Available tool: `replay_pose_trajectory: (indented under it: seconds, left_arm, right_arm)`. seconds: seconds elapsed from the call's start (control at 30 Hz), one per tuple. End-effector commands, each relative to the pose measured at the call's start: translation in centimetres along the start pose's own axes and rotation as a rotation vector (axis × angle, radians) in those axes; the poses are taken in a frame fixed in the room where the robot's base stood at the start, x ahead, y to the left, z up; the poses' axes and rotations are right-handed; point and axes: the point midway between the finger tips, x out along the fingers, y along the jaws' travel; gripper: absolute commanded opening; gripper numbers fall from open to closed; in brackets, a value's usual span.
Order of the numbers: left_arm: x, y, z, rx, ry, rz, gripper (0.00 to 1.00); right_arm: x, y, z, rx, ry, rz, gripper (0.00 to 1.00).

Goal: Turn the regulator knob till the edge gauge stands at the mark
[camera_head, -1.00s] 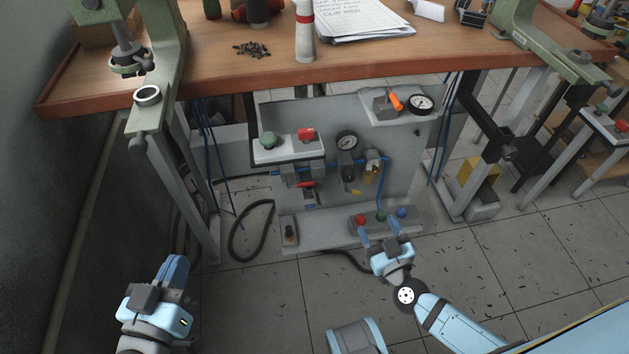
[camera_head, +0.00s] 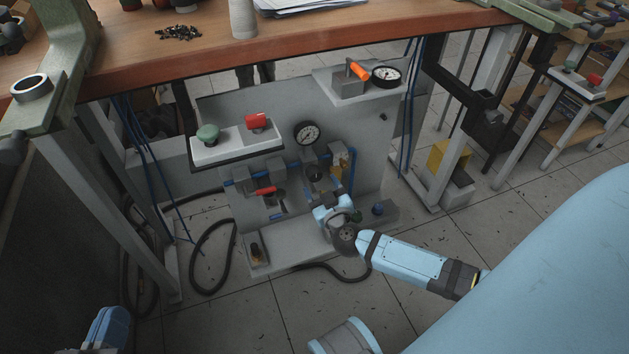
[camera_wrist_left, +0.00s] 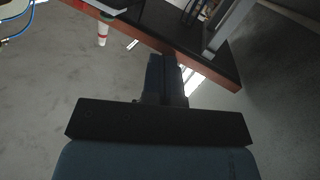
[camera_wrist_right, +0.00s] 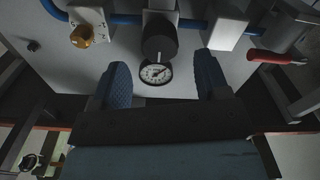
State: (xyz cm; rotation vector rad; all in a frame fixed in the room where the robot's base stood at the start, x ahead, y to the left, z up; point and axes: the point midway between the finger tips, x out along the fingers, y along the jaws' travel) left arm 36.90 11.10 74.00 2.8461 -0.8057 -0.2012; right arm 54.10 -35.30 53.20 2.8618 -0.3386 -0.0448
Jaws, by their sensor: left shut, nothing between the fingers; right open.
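A black regulator knob (camera_head: 315,173) sits on the upright grey panel, below a round white-faced gauge (camera_head: 308,133). Both also show in the right wrist view, the knob (camera_wrist_right: 160,38) and the gauge (camera_wrist_right: 156,73). Another round gauge (camera_head: 386,76) stands at the edge of the raised shelf; its needle and any mark are too small to read. My right gripper (camera_wrist_right: 161,68) is open and empty, its fingers spread to either side of the knob's line and apart from it. In the head view it (camera_head: 330,200) is low before the panel. My left gripper (camera_wrist_left: 166,75) is shut and empty, away from the panel.
A wooden bench top (camera_head: 250,50) overhangs the panel. A red-handled valve (camera_head: 265,191) is left of the knob, a brass fitting (camera_wrist_right: 82,36) on its other side. A white ledge (camera_head: 232,148) carries green and red buttons. A black hose (camera_head: 210,262) lies on the floor.

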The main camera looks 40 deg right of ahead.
Motion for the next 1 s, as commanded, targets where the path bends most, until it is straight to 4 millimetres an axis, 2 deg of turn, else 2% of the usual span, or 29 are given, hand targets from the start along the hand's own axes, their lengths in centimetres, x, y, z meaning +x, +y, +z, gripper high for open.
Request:
replay_pose_trajectory:
  seconds: [0.1,0.3,0.67,0.9,1.0]
  left_arm:
    - [0.2,-0.3,1.4,0.012,-0.029,0.005,0.00]
    - [0.5,-0.8,1.0,0.070,0.003,0.005,0.00]
    - [0.5,-0.9,0.7,0.088,0.013,0.004,0.00]
    - [0.5,-0.9,0.7,0.088,0.013,0.004,0.00]
    - [0.5,-0.9,0.6,0.087,0.013,0.004,0.00]
  right_arm:
    - [2.3,-0.1,0.3,0.000,0.003,0.002,0.69]
    - [4.4,-0.1,0.2,0.000,0.001,0.000,0.69]
    - [4.9,0.0,0.0,-0.001,0.000,0.000,0.69]
    - [4.8,0.0,0.0,-0.001,0.000,0.000,0.19]
    - [4.8,0.0,0.0,0.000,0.000,0.000,0.19]
